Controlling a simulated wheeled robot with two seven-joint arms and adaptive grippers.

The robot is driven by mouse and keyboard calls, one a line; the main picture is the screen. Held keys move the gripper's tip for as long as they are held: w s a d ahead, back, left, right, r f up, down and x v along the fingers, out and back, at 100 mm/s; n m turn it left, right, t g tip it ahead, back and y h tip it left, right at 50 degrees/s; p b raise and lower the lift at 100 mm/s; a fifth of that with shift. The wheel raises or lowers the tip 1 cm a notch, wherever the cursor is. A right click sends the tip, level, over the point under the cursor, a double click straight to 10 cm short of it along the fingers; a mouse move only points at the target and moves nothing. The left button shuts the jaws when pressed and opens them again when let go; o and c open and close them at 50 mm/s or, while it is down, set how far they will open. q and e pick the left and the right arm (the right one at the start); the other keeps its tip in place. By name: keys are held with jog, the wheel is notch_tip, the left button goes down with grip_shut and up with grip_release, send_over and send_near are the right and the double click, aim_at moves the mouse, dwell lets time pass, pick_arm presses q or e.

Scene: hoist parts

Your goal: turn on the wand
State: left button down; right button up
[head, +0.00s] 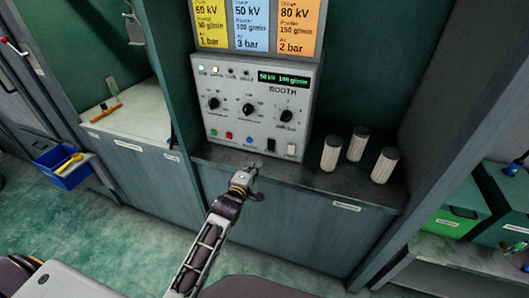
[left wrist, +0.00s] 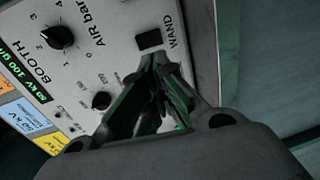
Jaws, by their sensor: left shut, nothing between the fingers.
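The booth control panel (head: 235,110) is a grey box with knobs, a lit green display and a row of buttons and switches low on its face. A black rocker switch (head: 271,145) sits at its lower right; in the left wrist view the black rocker (left wrist: 149,40) stands beside the printed word WAND. Which way it is tipped is too small to tell. My left gripper (head: 251,171) is just in front of the panel's lower edge, below the switch row. In the left wrist view its fingertips (left wrist: 160,62) are together, empty, close to the rocker. My right gripper is not in view.
Red, green and blue buttons (head: 248,139) sit left of the rocker. Several white ribbed cylinders (head: 358,143) stand on the dark ledge (head: 310,183) to the right. A blue bin (head: 65,168) hangs at left; green boxes (head: 455,215) stand at right.

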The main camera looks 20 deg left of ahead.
aim_at(267, 147)
pick_arm(q)
jog(key=shift+w+d+f, duration=0.1)
jog(key=shift+w+f, duration=0.05)
jog(key=shift+w, duration=0.9)
jog(key=shift+w+f, duration=0.1)
jog(key=shift+w, duration=0.9)
jog(key=shift+w+f, duration=0.1)
jog(key=shift+w, duration=0.5)
jog(key=shift+w+f, duration=0.2)
jog(key=shift+w, duration=1.4)
jog(key=shift+w+d, duration=0.1)
jog(key=shift+w, duration=0.55)
jog(key=shift+w+f, duration=0.15)
jog(key=shift+w, duration=0.85)
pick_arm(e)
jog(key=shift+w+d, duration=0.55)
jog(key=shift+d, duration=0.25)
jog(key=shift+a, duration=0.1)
